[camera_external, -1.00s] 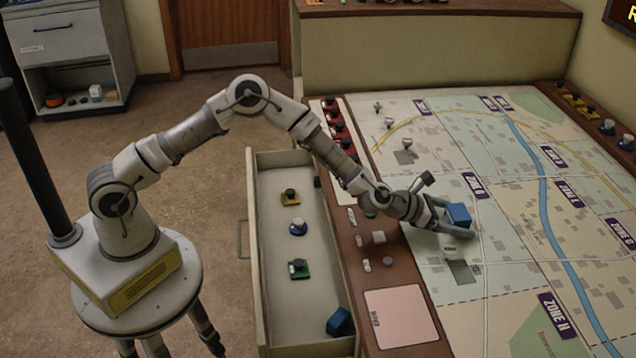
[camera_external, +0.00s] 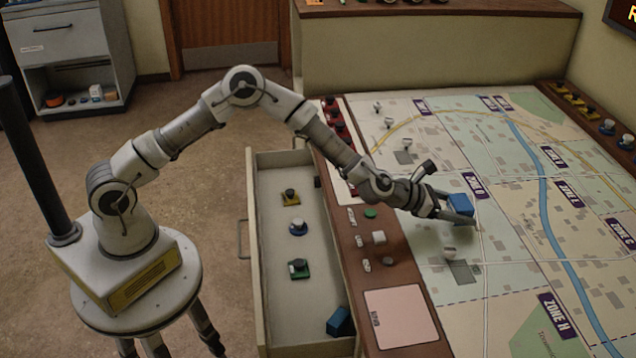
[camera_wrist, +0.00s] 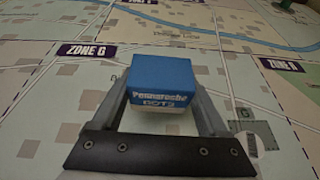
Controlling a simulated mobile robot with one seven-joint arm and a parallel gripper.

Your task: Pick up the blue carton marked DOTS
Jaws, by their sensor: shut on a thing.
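A blue carton with a white lower band (camera_external: 461,204) is over the map on the console. In the wrist view the carton (camera_wrist: 161,78) shows its blue top and a front with white lettering; the second line is blurred and resembles DOTS. My gripper (camera_external: 464,213) is shut on this carton, one finger on each side of it. The carton looks slightly raised off the map, but the height of the gap is hard to tell. Another blue block (camera_external: 340,321) lies in the open drawer (camera_external: 312,225) at its near end; no marking on it is readable.
A small white-topped piece (camera_external: 450,252) stands on the map just below my gripper. Several small pieces stand further up the map. The map's right side (camera_external: 575,240) is mostly clear.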

